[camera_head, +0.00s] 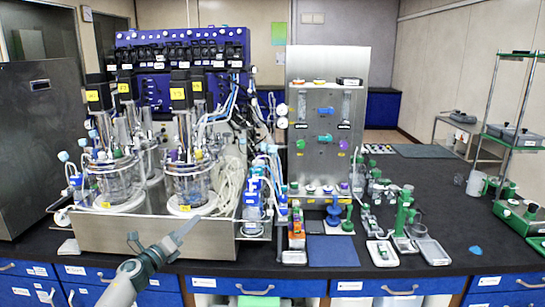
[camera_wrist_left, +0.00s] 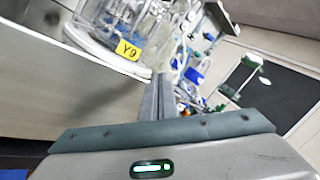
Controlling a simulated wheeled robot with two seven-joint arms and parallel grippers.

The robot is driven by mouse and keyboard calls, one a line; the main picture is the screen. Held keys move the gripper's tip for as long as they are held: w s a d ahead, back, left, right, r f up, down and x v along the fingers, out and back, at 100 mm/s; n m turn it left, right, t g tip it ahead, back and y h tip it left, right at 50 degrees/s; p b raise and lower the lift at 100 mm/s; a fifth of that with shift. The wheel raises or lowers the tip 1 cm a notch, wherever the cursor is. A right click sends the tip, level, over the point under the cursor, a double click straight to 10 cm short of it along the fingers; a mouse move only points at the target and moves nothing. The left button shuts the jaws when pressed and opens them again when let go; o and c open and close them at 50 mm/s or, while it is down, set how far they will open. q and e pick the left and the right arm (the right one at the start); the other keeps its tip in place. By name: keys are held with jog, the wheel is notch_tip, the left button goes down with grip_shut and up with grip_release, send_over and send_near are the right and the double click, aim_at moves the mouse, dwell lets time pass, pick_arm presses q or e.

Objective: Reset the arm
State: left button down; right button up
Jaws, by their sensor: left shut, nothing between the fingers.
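My left gripper (camera_head: 186,226) is in front of the steel base tray (camera_head: 120,232) of the bioreactors, in the head view. Its fingers are shut together with nothing between them and point up and to the right. In the left wrist view the shut fingers (camera_wrist_left: 158,96) show in the middle, below a glass vessel with a yellow Y9 label (camera_wrist_left: 128,50). The arm comes in from the bottom left. My right gripper is not in view.
Glass bioreactor vessels (camera_head: 188,178) stand on the steel base behind the gripper. A steel panel with knobs (camera_head: 325,120) stands right of them. A blue mat (camera_head: 333,251), small trays (camera_head: 382,254) and green-and-white stands lie on the black bench. The bench's right part (camera_head: 455,210) is mostly clear.

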pick_arm(q)
jog(key=s+a+f+n+g+y, duration=0.1)
jog(key=s+f+n+y, duration=0.2)
jog(key=f, duration=0.7)
jog(key=s+a+f+n, duration=0.1)
jog(key=s+f+n, duration=0.25)
jog(key=f, duration=0.55)
jog(key=s+a+f+n+g+y, duration=0.1)
jog(key=s+f+n+y, duration=0.3)
jog(key=f, duration=0.6)
jog(key=s+a+f+n+g+b, duration=0.15)
jog(key=s+f+n, duration=0.35)
jog(key=s+f, duration=0.65)
jog(key=s+f+n+g, duration=0.35)
jog(key=s+f, duration=0.45)
jog(key=f, duration=0.6)
jog(key=s+d+f+n+g, duration=0.1)
jog(key=s+f+n+g, duration=0.2)
jog(key=s, duration=1.4)
jog(key=s+d+f+n+g+y, duration=0.1)
jog(key=s+d+f+n+g, duration=0.1)
jog(key=s+f, duration=0.9)
jog(key=s+d+f+n+g, duration=0.1)
jog(key=s+f+n+g, duration=0.3)
jog(key=s, duration=2)
notch_tip(320, 180, down, 3)
jog(key=n, duration=0.2)
jog(key=shift+d+n+y+b, duration=0.25)
jog(key=shift+n+y+b, duration=0.05)
jog(key=shift+y+b, duration=0.1)
